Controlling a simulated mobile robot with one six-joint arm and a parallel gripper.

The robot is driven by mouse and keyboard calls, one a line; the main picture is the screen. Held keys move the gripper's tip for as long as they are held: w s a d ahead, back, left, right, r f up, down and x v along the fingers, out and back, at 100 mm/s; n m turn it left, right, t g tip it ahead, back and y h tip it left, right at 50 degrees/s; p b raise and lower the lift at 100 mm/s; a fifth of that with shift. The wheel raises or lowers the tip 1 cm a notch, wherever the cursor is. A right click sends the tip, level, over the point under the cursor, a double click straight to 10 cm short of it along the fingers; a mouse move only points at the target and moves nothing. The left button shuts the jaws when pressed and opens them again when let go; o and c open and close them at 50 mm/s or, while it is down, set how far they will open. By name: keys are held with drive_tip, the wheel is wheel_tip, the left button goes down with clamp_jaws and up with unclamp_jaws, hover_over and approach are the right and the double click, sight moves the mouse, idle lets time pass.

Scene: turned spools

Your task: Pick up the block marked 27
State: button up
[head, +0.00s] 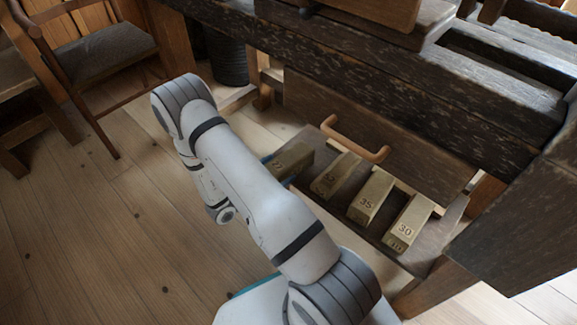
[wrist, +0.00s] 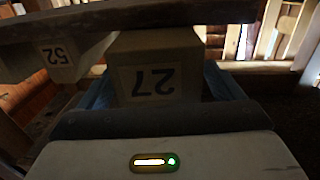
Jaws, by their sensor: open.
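The block marked 27 (head: 292,158) is brass-coloured and lies at the left end of a row of similar blocks on a dark wooden ledge (head: 330,215). In the wrist view the block's numbered end (wrist: 155,85) faces the camera, with the number upside down. My gripper (wrist: 157,95) is open, with a bluish finger at each side of the block. Whether the fingers touch it I cannot tell. In the head view my arm hides most of the gripper; only a bluish bit shows beside the block.
A block marked 52 (head: 335,175), also in the wrist view (wrist: 62,58), lies to the right of it. Blocks marked 35 (head: 371,197) and 30 (head: 408,222) follow. A curved wooden handle (head: 355,142) sits behind the row, under a heavy dark beam (head: 400,85).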

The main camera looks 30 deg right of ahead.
drive_tip(key=shift+x, duration=1.1)
drive_tip(key=c, duration=1.3)
